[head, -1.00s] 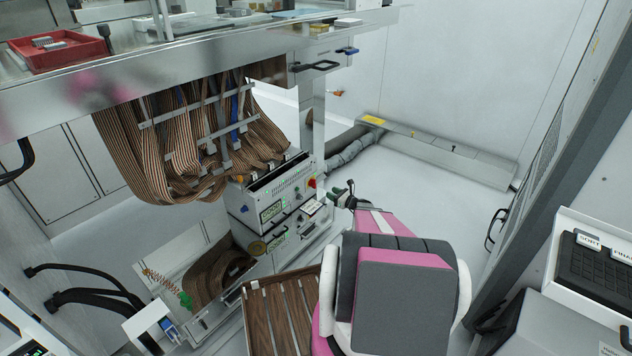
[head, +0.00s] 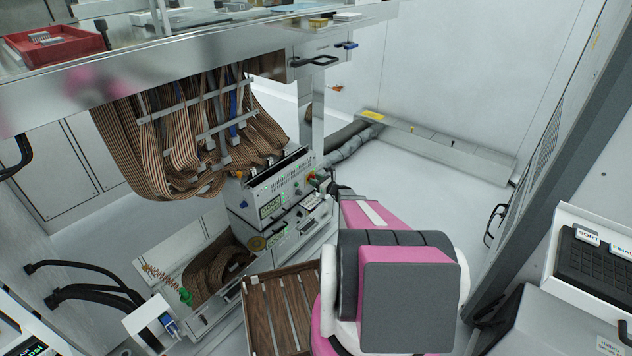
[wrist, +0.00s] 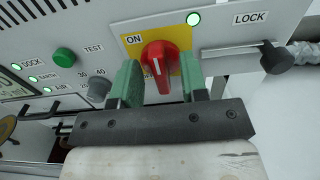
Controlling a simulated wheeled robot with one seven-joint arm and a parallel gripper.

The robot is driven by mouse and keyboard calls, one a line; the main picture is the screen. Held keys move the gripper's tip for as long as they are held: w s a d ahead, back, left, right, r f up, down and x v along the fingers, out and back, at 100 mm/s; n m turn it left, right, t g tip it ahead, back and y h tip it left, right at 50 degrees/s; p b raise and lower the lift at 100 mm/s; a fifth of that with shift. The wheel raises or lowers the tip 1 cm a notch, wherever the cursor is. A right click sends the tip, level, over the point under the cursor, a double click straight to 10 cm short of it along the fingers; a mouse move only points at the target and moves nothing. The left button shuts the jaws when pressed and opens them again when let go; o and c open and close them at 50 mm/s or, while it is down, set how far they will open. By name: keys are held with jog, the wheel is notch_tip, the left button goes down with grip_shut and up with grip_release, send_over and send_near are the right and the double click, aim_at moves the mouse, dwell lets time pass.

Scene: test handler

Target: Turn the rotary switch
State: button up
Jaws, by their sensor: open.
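The rotary switch (wrist: 158,66) is a red knob on a yellow plate with an ON label, in the wrist view. Its white pointer mark is nearly upright and tilts a little left. My gripper (wrist: 159,82) is open, with one green finger at each side of the knob. A small gap shows at each side, and I cannot tell whether either finger touches it. In the head view my gripper (head: 322,182) is at the right end of the grey control box (head: 262,202), and my arm hides much of that end.
Left of the switch are a green TEST button (wrist: 64,57) and a grey dial (wrist: 98,90). A dark LOCK lever (wrist: 275,58) sticks out at the right. Striped ribbon cables (head: 180,140) hang above the box. A wooden slatted crate (head: 282,310) stands below.

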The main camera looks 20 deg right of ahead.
grip_shut()
dwell(0.3)
jog(key=shift+s+a+f+n, duration=0.1)
jog(key=shift+n, duration=2.85)
jog(key=shift+s+a+f+n, duration=0.1)
jog(key=shift+n, duration=2.9)
jog(key=shift+s+f+n, duration=0.1)
jog(key=shift+n, duration=2.85)
